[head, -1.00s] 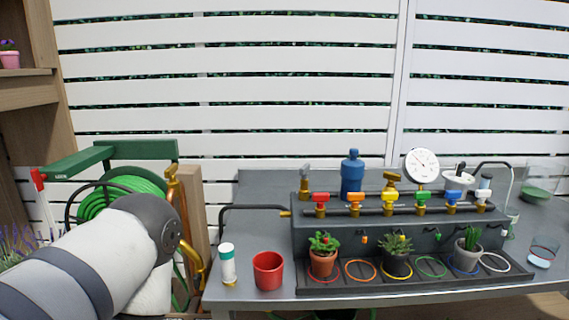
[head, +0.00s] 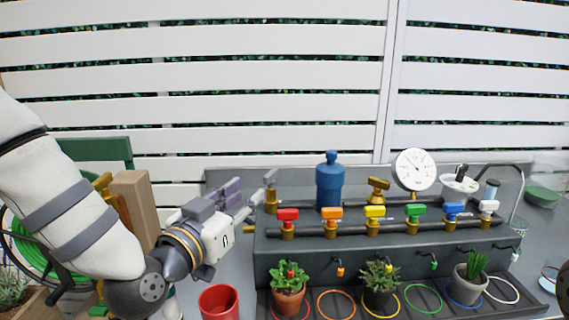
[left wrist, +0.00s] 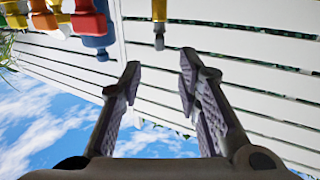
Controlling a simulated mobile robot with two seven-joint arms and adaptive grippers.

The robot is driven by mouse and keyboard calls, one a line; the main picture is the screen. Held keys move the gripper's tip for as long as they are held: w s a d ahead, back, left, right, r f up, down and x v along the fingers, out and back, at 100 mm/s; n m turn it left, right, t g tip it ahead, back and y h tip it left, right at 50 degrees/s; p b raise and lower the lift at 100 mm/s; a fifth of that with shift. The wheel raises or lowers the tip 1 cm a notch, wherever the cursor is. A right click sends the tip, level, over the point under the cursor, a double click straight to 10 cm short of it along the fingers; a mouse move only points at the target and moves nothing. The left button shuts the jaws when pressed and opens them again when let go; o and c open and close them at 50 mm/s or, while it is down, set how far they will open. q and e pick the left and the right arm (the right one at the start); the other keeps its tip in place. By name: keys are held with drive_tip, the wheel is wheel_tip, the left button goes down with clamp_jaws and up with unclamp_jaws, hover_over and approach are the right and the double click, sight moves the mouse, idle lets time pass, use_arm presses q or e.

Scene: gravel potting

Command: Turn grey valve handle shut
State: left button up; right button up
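The grey valve handle (head: 271,178) stands up, slightly tilted, on a brass valve (head: 271,200) at the left end of the rear pipe. In the left wrist view the grey handle (left wrist: 159,41) hangs from its brass body, ahead of and between the fingertips in the picture. My left gripper (head: 247,202) is just left of the valve. In the left wrist view my left gripper (left wrist: 159,66) is open, with nothing between its fingers. Whether a finger touches the handle cannot be told, but a gap seems to show.
A front pipe carries several coloured valves, the red one (head: 287,215) nearest. A blue bottle (head: 330,183) stands right of the grey handle. A red cup (head: 219,303) and potted plants (head: 289,300) are in front. A pressure gauge (head: 413,170) is farther right.

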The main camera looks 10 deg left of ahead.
sight(265, 178)
use_arm(q)
drive_tip(key=w, duration=0.3)
drive_tip(key=w+d, duration=0.1)
drive_tip(key=w, duration=0.3)
drive_tip(key=w+d, duration=0.1)
drive_tip(key=w, duration=0.3)
drive_tip(key=shift+c, duration=0.2)
